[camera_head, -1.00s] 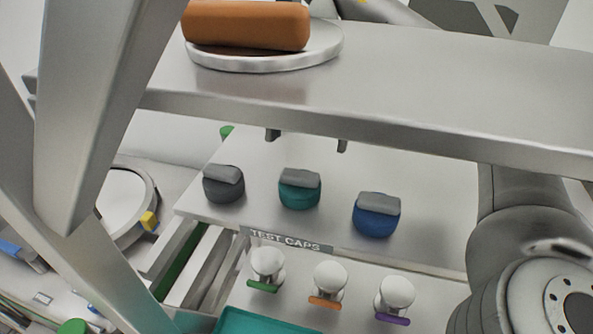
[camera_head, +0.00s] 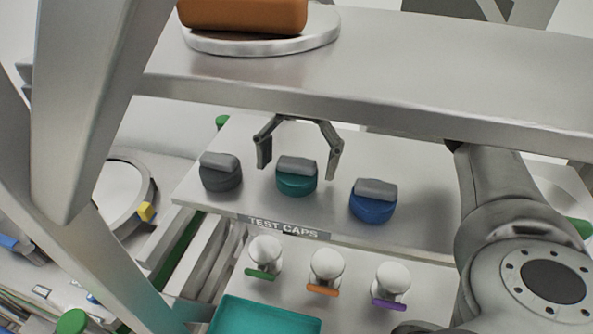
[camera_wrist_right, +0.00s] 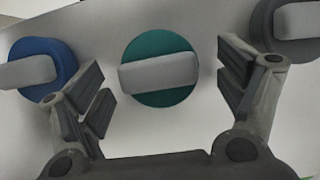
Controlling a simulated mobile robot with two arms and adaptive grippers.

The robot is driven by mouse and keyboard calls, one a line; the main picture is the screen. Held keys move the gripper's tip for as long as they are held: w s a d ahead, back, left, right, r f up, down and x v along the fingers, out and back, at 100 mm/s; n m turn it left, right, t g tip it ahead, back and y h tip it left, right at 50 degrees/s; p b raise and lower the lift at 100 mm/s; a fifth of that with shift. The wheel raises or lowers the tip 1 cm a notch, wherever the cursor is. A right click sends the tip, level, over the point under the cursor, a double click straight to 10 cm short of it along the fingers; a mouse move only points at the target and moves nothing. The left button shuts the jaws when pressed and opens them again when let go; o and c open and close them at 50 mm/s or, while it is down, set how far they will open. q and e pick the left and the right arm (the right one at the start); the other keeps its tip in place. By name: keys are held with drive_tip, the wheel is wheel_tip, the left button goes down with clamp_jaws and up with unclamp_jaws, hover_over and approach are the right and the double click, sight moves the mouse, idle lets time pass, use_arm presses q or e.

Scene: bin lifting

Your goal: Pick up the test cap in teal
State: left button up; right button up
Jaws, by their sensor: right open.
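The teal test cap (camera_head: 297,183), a round teal base with a grey bar on top, stands on the test caps shelf between a dark grey cap and a blue cap. My right gripper (camera_head: 298,165) is open, with its fingers to either side of and just behind the teal cap in the head view. In the right wrist view the teal cap (camera_wrist_right: 160,88) lies ahead of and between the open fingertips (camera_wrist_right: 165,85), not touched by them. My left gripper is not in view.
The dark grey cap (camera_head: 221,176) and blue cap (camera_head: 373,206) stand close on each side. A metal shelf (camera_head: 400,100) with an orange block (camera_head: 245,14) on a round plate hangs above. White knobs (camera_head: 328,264) and a teal tray (camera_head: 262,318) are in front.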

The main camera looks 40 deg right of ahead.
sight(296, 162)
drive_tip(key=shift+s+a+f, duration=0.1)
drive_tip(key=shift+s+f, duration=0.05)
drive_tip(key=shift+f, duration=0.2)
drive_tip(key=c, duration=1.1)
drive_tip(key=shift+r, duration=0.15)
drive_tip(key=shift+c, duration=0.2)
drive_tip(key=shift+r+b, duration=0.3)
drive_tip(key=shift+r, duration=1.4)
drive_tip(key=w+d, duration=1.2)
drive_tip(key=d, duration=0.1)
drive_tip(key=shift+d+p, duration=0.25)
drive_tip(key=shift+p, duration=0.05)
